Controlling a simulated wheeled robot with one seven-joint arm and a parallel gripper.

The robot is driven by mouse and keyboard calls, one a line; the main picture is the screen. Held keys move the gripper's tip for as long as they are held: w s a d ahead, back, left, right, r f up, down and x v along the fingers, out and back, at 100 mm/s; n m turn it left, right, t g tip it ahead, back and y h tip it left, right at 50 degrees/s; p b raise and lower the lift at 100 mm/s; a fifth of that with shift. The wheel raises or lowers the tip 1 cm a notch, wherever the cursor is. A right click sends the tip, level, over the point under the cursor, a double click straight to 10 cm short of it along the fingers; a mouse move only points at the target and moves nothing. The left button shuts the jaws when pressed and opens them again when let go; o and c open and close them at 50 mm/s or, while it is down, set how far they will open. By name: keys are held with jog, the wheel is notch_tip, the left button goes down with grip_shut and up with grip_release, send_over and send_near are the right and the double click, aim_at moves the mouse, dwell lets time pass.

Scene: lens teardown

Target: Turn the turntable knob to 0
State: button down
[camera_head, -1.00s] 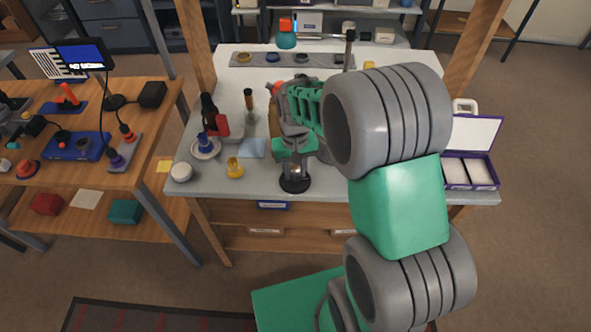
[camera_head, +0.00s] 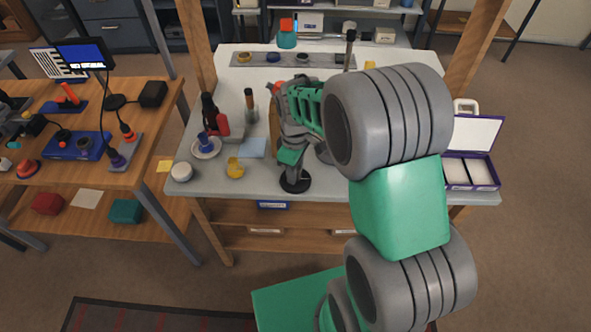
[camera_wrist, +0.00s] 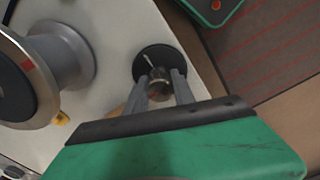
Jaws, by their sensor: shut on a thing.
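The turntable (camera_head: 296,184) is a small black disc near the front edge of the grey-white workbench. In the wrist view the black disc (camera_wrist: 149,58) carries a pale pointer line that runs toward its upper left. A metallic knob (camera_wrist: 159,84) stands at its near side, between the two grey fingers. My gripper (camera_wrist: 161,82) is shut on this knob from above. In the head view my gripper (camera_head: 291,172) is over the disc, and the arm hides part of the bench behind it. I cannot read any scale marks or a 0.
A purple-edged open case (camera_head: 470,185) is at right.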

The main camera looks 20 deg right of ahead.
jog(key=shift+n, duration=0.6)
jog(key=c, duration=1.1)
grip_release()
jog(key=shift+o, duration=0.2)
jog(key=shift+r, duration=0.1)
notch_tip(320, 180, up, 8)
jog(key=shift+f, duration=0.15)
